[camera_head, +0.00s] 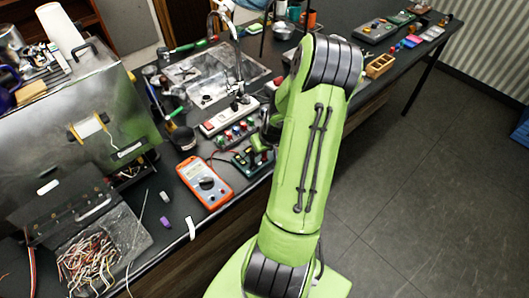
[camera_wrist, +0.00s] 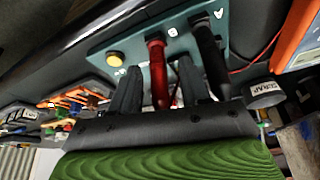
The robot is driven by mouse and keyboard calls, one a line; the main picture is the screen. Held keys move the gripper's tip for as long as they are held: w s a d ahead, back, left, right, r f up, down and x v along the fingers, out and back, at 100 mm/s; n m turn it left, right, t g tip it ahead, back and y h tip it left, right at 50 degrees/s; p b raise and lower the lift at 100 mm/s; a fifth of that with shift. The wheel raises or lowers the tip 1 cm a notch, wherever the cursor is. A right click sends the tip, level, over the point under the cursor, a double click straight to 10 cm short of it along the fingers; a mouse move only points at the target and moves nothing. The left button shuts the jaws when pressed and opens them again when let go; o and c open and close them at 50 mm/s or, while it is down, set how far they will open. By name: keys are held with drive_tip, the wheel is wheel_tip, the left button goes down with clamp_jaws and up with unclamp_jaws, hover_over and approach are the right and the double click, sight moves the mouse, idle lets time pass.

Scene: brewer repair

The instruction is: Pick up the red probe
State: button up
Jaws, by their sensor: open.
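The red probe (camera_wrist: 157,75) stands in a teal board (camera_wrist: 140,42) in the wrist view. My gripper (camera_wrist: 159,66) is open, with one dark finger on each side of the red probe; whether either finger touches it I cannot tell. A black probe (camera_wrist: 209,58) stands in the same board just right of the right finger. In the head view the teal board (camera_head: 251,158) lies at the bench's front edge beside my arm. My fingers and the red probe are hard to make out there.
An orange multimeter (camera_head: 204,183) lies left of the board, with a red lead between them. A power strip (camera_head: 228,118) lies behind. A dark cup labelled SCRAP (camera_wrist: 265,94) is near my right finger. A metal case (camera_head: 75,110) fills the left. The bench is cluttered.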

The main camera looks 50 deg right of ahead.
clamp_jaws()
drive_tip(key=shift+r, duration=0.15)
